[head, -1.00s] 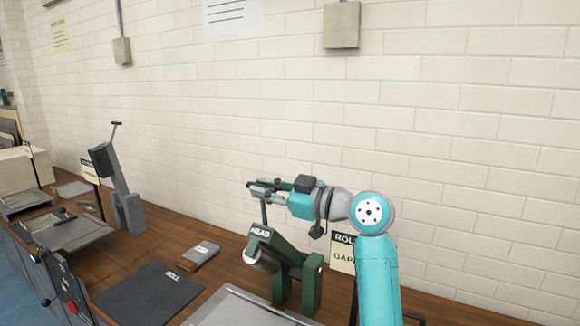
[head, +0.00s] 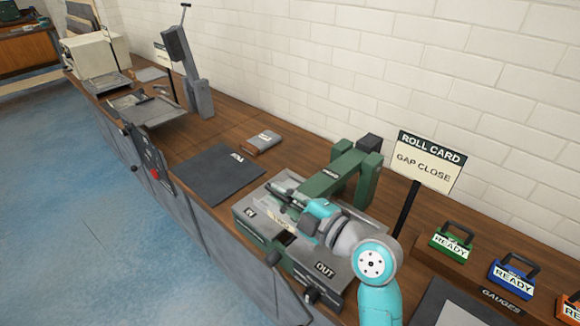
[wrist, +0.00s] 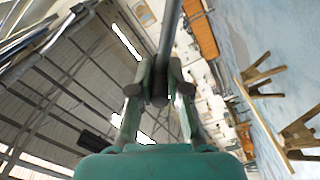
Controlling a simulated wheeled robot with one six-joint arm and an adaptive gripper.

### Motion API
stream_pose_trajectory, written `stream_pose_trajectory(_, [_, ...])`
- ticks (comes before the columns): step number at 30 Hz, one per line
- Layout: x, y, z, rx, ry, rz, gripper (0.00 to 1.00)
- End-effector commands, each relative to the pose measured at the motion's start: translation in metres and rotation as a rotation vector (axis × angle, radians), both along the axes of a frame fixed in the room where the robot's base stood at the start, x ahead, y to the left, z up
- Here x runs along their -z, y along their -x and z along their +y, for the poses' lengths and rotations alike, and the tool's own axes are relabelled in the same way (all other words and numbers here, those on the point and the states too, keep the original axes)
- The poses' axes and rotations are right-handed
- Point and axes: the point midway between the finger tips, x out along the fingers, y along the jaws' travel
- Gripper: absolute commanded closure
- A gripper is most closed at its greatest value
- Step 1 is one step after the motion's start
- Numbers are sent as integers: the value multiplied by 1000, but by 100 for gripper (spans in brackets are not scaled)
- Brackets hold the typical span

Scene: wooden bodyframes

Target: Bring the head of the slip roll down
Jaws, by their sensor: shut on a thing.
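The slip roll's green head (head: 333,175) slopes down to the left from its upright posts at the back, low over the grey and green base (head: 325,268). My gripper (head: 278,193) is at the head's front end, low over the base. In the wrist view my gripper (wrist: 160,88) is shut on a thin grey handle rod (wrist: 169,38). My wrist hides part of the base, and I cannot tell whether the head touches it.
A roll card (head: 427,162) reading "GAP CLOSE" stands behind right. A gauge rack (head: 470,285) holds green, blue and orange gauges at right. A dark mat (head: 218,177) and a small book-like block (head: 263,142) lie left. The wall runs behind the bench.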

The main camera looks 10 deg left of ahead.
Motion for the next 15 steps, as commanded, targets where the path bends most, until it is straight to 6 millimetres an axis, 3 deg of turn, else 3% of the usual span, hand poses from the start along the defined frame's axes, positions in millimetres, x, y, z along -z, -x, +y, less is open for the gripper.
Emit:
stream_pose_trajectory(6, [25,3,2,5,0,1,100])
stream_pose_trajectory(15, [39,6,4,2,4,12,100])
